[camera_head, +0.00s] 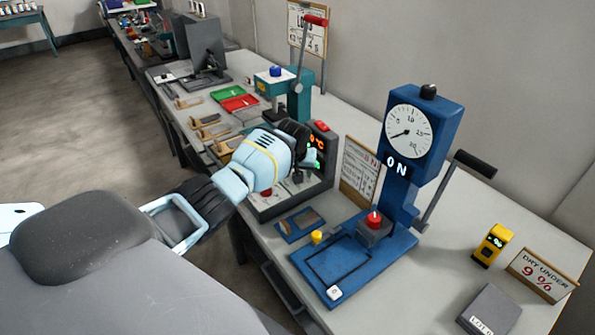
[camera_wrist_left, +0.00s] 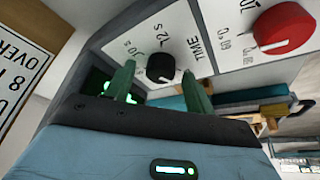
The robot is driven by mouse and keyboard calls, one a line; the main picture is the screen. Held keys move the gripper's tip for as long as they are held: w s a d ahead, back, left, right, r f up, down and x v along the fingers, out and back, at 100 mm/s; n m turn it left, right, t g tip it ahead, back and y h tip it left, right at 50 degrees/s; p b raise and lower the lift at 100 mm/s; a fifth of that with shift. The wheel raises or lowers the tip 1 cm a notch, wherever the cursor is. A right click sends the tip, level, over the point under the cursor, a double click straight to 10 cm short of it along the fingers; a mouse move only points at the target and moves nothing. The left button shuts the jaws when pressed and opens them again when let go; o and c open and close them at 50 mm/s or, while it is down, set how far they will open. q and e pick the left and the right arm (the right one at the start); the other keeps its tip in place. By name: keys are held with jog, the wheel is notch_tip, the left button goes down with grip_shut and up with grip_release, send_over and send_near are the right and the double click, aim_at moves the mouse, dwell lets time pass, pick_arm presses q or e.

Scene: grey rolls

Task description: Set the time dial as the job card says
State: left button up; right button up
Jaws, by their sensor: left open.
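The time dial (camera_wrist_left: 160,68) is a small black knob on a pale panel in the wrist view, with "TIME" and "12 s" printed beside it. My left gripper (camera_wrist_left: 160,84) is open, with one green finger on each side of the dial in the picture; I cannot tell whether they touch it. In the head view my left gripper (camera_head: 304,150) is at the dark machine (camera_head: 318,178) and hides much of its panel. A printed card (camera_head: 358,170) stands beside the blue press, its text too small to read. My right gripper is not in view.
A blue press (camera_head: 400,185) with a gauge and black-handled lever stands to the right. Another card (camera_wrist_left: 22,72) is at the wrist view's left edge. Trays and a teal press (camera_head: 300,95) stand behind.

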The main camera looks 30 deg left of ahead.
pick_arm(q)
jog(key=p+v, duration=0.1)
jog(key=v, duration=0.2)
jog(key=shift+r, duration=0.3)
jog(key=shift+s+d+r, duration=0.1)
jog(key=shift+s+r, duration=0.25)
jog(key=shift+r, duration=0.2)
jog(key=shift+v, duration=1.5)
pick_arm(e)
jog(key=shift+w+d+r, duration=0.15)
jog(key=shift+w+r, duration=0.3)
pick_arm(q)
jog(key=shift+f, duration=0.1)
